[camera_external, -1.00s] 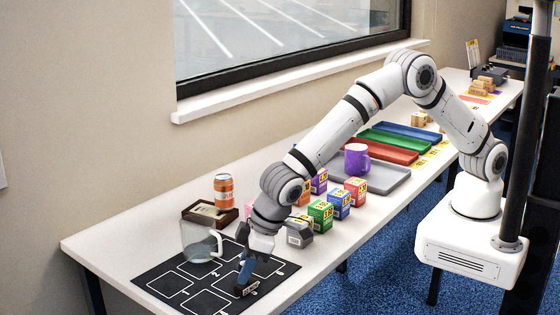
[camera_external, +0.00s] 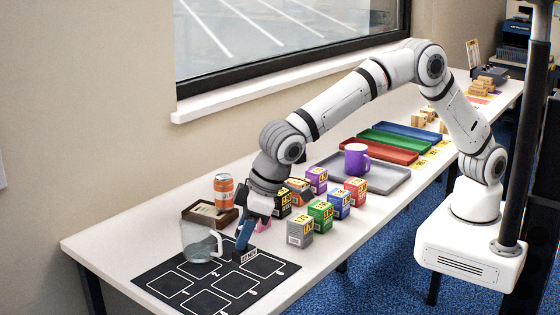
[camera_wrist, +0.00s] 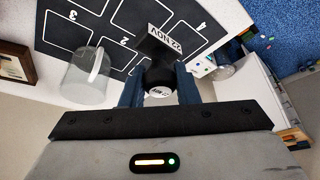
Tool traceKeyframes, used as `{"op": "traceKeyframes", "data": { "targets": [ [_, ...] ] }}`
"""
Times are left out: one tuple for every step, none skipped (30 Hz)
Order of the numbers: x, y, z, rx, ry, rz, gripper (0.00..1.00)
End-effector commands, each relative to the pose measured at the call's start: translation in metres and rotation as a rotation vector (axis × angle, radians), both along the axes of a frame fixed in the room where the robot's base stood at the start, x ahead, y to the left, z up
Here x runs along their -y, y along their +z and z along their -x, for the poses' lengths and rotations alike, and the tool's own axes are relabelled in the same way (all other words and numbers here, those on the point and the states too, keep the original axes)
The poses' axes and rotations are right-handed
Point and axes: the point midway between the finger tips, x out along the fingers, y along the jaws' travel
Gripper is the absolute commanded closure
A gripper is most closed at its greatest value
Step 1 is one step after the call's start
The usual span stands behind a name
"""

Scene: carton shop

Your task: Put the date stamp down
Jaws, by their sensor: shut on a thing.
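The date stamp (camera_external: 245,256) is black, with a white label reading "22 NOV" that shows in the wrist view (camera_wrist: 165,42). My gripper (camera_external: 243,234) points down and is shut on the stamp's handle. In the wrist view its blue fingers (camera_wrist: 158,88) stand on either side of the round handle end. The stamp is at the back right part of the black mat (camera_external: 180,280), which has numbered white outlines. I cannot tell whether the stamp's base touches the mat.
A clear glass mug (camera_external: 198,243) stands left of the stamp, by a wooden box (camera_external: 205,219) and an orange can (camera_external: 224,188). Several coloured cartons, including a grey one (camera_external: 299,232), stand close on the right. A purple mug (camera_external: 356,160) is farther back. The mat's front is clear.

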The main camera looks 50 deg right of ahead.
Motion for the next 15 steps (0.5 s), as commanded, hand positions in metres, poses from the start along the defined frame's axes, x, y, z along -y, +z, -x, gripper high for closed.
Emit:
{"op": "traceKeyframes", "data": {
  "targets": [
    [0.0,0.006,0.0,0.001,0.0,-0.002,0.95],
    [0.0,0.008,0.0,0.001,0.0,-0.002,0.95],
    [0.0,0.011,0.0,0.0,0.0,-0.001,0.95],
    [0.0,0.012,0.0,0.0,0.0,0.0,0.95],
    [0.0,0.013,0.0,0.0,0.0,0.0,0.95],
    [0.0,0.014,0.0,-0.001,0.0,0.001,0.95],
    [0.0,0.015,0.0,0.0,0.0,0.0,0.95],
    [0.0,0.016,0.0,-0.001,0.0,-0.001,0.95],
    [0.0,0.019,0.0,0.0,0.0,-0.001,0.95],
    [0.0,0.022,0.0,0.0,0.0,-0.001,0.95],
    [0.0,0.025,0.0,0.001,-0.001,-0.002,0.95],
    [0.0,0.032,0.0,0.001,-0.001,-0.002,0.95],
    [-0.001,0.038,0.0,0.001,0.0,-0.004,0.95],
    [-0.001,0.044,0.0,0.001,-0.001,-0.005,0.95],
    [0.0,0.049,0.0,0.001,-0.001,-0.003,0.95]
  ]
}}
